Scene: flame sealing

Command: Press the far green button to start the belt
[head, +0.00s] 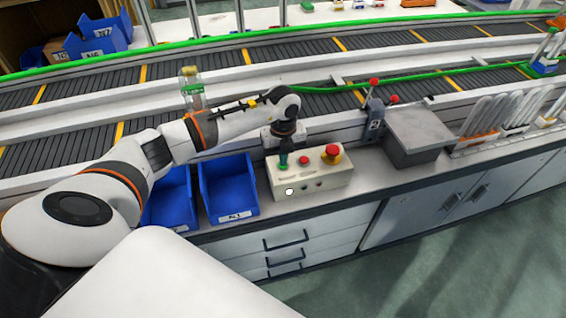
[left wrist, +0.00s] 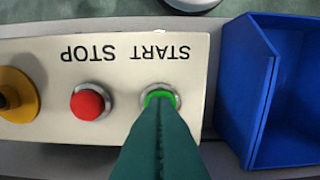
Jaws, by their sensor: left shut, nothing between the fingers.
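A cream control box (head: 322,181) stands on the worktop in front of the belt (head: 300,62). In the left wrist view, the green button (left wrist: 160,96) sits in a silver ring beside the word START. My left gripper (head: 283,163) points down at the left end of the box, with its teal fingers shut and empty. In the left wrist view the fingertips (left wrist: 159,112) overlap the lower part of the green button. I cannot tell whether they touch it or the button is pressed down. My right gripper is not in view.
A red button (head: 303,160), marked STOP, and a red mushroom knob on a yellow base (head: 331,153) are on the same box. Blue bins (head: 228,188) stand left of it. A grey block (head: 414,136) and racks (head: 485,137) stand right.

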